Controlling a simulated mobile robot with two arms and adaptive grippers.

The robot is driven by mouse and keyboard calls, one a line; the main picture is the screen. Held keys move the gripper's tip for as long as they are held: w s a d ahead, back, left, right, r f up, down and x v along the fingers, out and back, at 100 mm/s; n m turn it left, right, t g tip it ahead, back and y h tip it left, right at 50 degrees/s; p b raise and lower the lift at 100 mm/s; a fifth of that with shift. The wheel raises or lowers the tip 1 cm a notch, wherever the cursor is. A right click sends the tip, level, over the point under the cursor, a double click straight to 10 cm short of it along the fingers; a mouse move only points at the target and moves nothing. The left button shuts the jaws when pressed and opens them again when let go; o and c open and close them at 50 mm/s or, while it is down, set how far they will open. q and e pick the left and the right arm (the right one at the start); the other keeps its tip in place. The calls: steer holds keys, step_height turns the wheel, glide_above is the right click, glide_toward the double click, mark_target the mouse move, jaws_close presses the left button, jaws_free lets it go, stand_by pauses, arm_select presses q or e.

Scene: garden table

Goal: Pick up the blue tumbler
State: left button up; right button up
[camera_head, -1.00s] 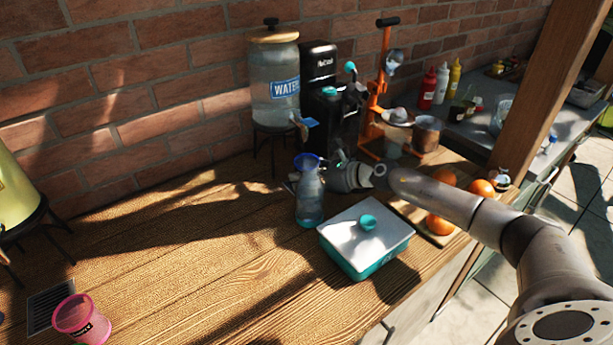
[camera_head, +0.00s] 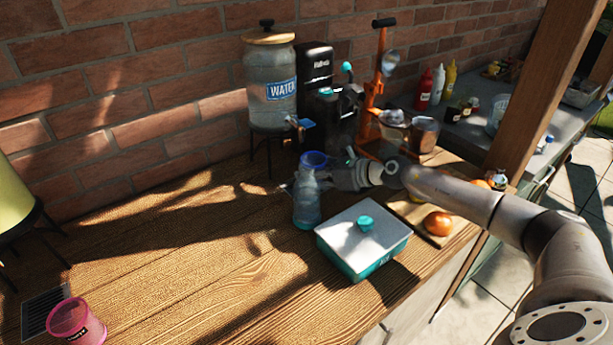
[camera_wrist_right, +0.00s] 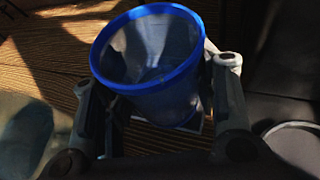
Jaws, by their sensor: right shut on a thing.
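The blue tumbler (camera_wrist_right: 165,95) is see-through with a bright blue rim and stands between the two fingers of my right gripper (camera_wrist_right: 160,115) in the right wrist view. The gripper is shut on it. In the head view, the tumbler's blue rim (camera_head: 315,160) shows just left of my right gripper (camera_head: 335,178). A clear bluish bottle (camera_head: 307,205) stands in front and hides the tumbler's lower part. I cannot tell whether its base is clear of the table. My left gripper is not in view.
A teal box with a white lid (camera_head: 345,232) sits right of the bottle. The water dispenser (camera_head: 270,85), a black machine (camera_head: 316,65) and an orange press (camera_head: 375,95) stand behind. A pink cup (camera_head: 78,322) is at front left. The wooden table's middle is clear.

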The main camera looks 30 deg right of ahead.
steer(key=b+v, duration=0.4)
steer(key=v, duration=0.5)
steer(key=shift+r, duration=0.25)
steer(key=shift+r+b+v, duration=0.2)
steer(key=shift+b+v, duration=1.1)
steer(key=shift+v, duration=0.2)
